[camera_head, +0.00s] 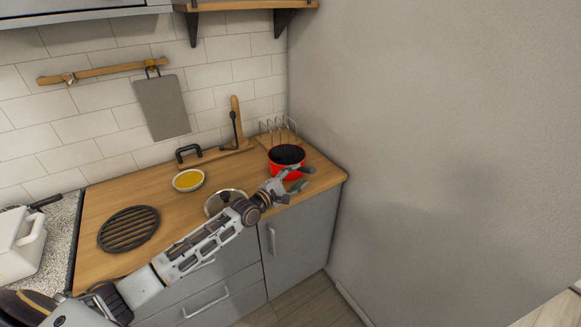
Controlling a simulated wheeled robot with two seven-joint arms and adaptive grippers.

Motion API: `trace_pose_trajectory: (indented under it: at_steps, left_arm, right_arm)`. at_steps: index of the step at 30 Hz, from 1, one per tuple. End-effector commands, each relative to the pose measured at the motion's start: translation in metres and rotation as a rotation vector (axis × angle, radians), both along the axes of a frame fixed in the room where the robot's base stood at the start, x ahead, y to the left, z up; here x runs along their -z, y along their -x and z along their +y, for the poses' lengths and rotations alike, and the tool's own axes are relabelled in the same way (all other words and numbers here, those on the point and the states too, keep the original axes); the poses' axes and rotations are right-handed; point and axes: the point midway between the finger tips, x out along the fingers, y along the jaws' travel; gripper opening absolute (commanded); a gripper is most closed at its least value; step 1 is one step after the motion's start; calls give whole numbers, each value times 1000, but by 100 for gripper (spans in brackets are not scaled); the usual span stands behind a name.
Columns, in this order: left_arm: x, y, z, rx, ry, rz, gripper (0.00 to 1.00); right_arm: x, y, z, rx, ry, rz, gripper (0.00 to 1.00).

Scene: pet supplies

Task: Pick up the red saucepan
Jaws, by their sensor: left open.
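The red saucepan (285,170) stands upright on the wooden counter near its right end, by the grey wall. Its inside looks dark. My left arm comes in from the lower left, and its gripper (298,178) is open at the pan's front right side. The fingers overlap the pan's front edge in the picture; I cannot tell if they touch it. The pan's handle is not clearly visible. My right gripper is not in view.
A pot lid (222,199) lies behind my forearm. A yellow-filled bowl (188,180), a black round trivet (128,229) and a wire rack (279,132) are on the counter (105,195). A wall (420,140) closes the right side.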

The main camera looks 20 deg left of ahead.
Motion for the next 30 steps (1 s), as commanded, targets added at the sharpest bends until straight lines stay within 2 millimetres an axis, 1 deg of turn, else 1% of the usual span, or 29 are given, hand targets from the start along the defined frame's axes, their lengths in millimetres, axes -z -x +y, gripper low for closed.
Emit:
trace_pose_trajectory:
  at_steps: [8, 24, 30]
  left_arm:
    - [-2, -8, -2, -1, -1, -1, 49]
    - [-3, -42, -13, -1, -1, -1, 49]
    - [-3, -49, -16, 1, 1, 0, 49]
  right_arm:
    - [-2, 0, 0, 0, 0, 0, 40]
    - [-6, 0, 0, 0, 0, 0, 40]
    - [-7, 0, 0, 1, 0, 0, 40]
